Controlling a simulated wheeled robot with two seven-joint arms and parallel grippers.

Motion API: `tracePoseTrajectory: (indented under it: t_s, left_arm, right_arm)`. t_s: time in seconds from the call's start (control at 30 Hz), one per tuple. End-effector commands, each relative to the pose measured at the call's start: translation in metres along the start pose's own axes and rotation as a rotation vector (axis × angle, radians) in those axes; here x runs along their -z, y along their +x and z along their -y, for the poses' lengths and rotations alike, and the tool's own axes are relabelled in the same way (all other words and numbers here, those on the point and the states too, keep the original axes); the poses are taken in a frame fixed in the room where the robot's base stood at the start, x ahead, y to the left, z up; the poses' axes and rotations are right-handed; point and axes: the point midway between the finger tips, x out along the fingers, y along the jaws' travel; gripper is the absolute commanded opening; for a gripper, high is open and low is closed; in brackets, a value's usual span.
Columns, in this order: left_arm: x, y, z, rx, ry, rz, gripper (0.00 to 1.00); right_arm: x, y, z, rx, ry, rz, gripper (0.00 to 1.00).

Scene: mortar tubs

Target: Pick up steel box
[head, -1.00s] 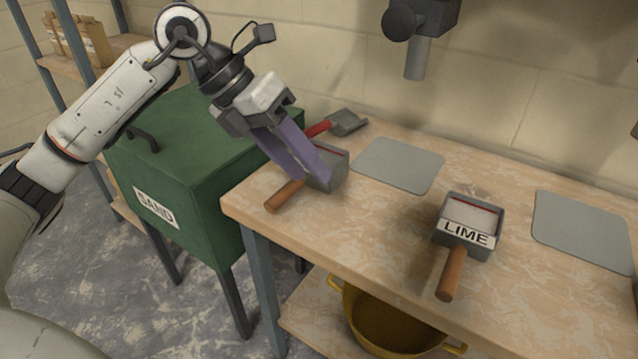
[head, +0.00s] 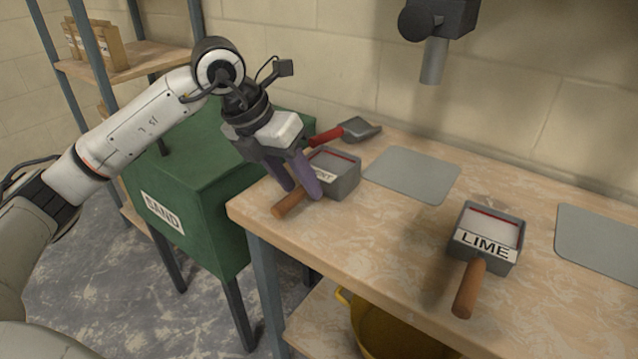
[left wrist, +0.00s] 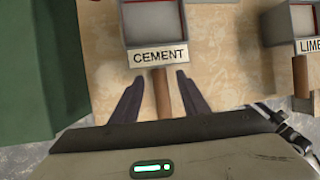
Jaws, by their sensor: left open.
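A grey steel box with a "CEMENT" label and a wooden handle (head: 338,172) sits at the left end of the workbench. A second steel box, labelled "LIME" (head: 492,232), stands further right with its handle toward the front edge. My left gripper (head: 303,192) is open at the cement box's handle. In the left wrist view the gripper's two fingers (left wrist: 160,97) lie on either side of the cement box's wooden handle (left wrist: 161,92), with gaps, below the label. The fingers partly hide the cement label in the head view. My right gripper is not in view.
A green bin marked "SAND" (head: 190,205) stands left of the bench (head: 400,245). A red-handled scoop (head: 345,131) lies behind the cement box. Grey flat plates (head: 412,174) lie on the bench. A yellow tub (head: 385,335) is below. A dark fixture (head: 433,30) hangs above.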

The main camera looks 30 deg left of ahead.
Motion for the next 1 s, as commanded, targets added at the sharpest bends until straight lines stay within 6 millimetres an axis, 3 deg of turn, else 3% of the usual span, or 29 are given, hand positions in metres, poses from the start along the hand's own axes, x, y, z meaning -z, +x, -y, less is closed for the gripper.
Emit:
tracePoseTrajectory:
  t_s: [0.07, 0.27, 0.53, 0.87, 1.0]
  left_arm:
    - [0.000, 0.009, 0.000, 0.001, 0.001, 0.000, 0.41]
    - [0.000, 0.010, 0.000, 0.000, 0.001, 0.001, 0.41]
    - [0.000, 0.009, 0.000, 0.000, 0.001, 0.001, 0.00]
    - [-0.002, 0.007, 0.001, 0.001, 0.001, 0.007, 0.00]
    - [-0.007, -0.002, 0.003, 0.002, 0.001, 0.010, 0.00]
  right_arm:
    - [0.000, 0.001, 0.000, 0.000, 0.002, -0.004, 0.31]
    - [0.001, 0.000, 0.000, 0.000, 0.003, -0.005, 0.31]
    - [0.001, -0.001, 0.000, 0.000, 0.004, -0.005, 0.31]
    - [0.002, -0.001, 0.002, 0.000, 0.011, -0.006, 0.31]
    - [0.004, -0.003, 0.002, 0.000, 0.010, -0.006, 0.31]
